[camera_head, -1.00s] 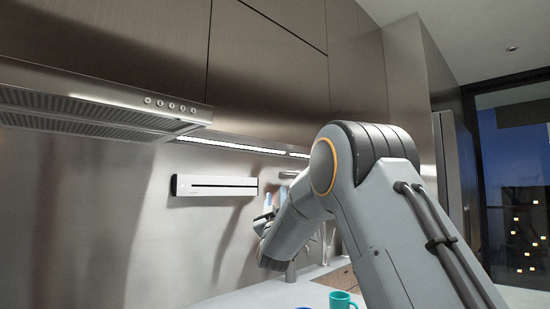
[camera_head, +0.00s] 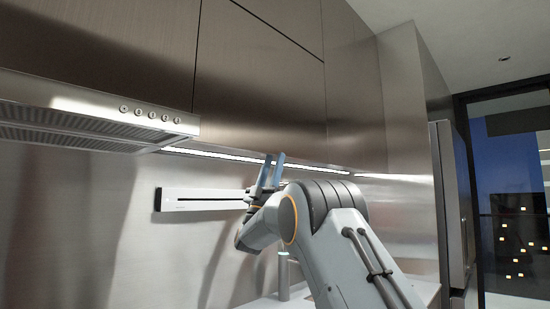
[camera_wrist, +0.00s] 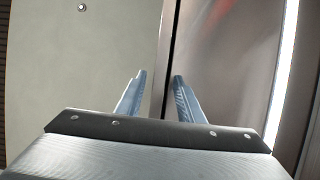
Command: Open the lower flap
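The wall cabinet has a brushed, brown-grey metal front. A slanting seam divides it, and the lower flap (camera_head: 262,85) is the large panel below that seam. The flap looks closed, flush with its neighbours. My gripper (camera_head: 273,158) points upward near the flap's bottom edge, by the light strip. In the wrist view its two blue-grey fingers (camera_wrist: 159,76) stand apart with nothing between them. The metal panel in the wrist view (camera_wrist: 225,60) lies beyond and right of the fingers. I cannot tell whether a finger touches the flap.
A range hood (camera_head: 90,115) with several buttons is at the left. A white wall bar (camera_head: 195,199) is behind the gripper. A tap (camera_head: 283,272) stands below on the counter. A tall fridge-like unit (camera_head: 452,200) and a dark window are at the right.

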